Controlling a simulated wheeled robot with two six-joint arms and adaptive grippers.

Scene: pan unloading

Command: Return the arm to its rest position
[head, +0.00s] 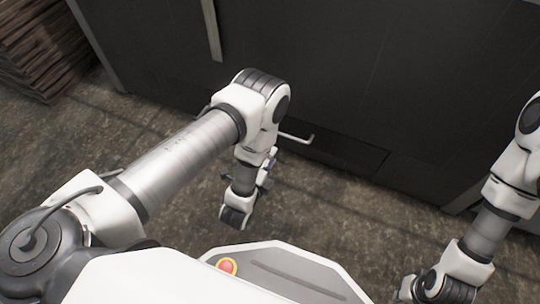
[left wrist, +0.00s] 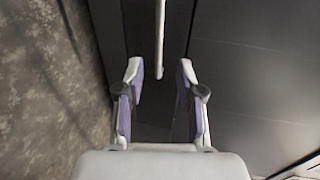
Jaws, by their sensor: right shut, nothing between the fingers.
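My left arm (head: 185,160) reaches in from the left, with its wrist bent down in front of a dark cabinet. My left gripper (head: 266,170) is partly hidden behind its own wrist in the head view. In the left wrist view the left gripper (left wrist: 159,70) is open, its two purple-lined fingers apart with nothing between them. A light bar handle (left wrist: 160,40) lies ahead of the fingertips, apart from them. My right arm (head: 487,232) is at the right. My right gripper (head: 408,288) is shut and empty at the bottom edge, mostly out of sight.
The dark cabinet front (head: 400,90) fills the back, with the light handle (head: 296,138) sticking out low on it. A stack of brown boards (head: 45,50) stands at the far left. The bare floor (head: 330,215) between my arms is clear.

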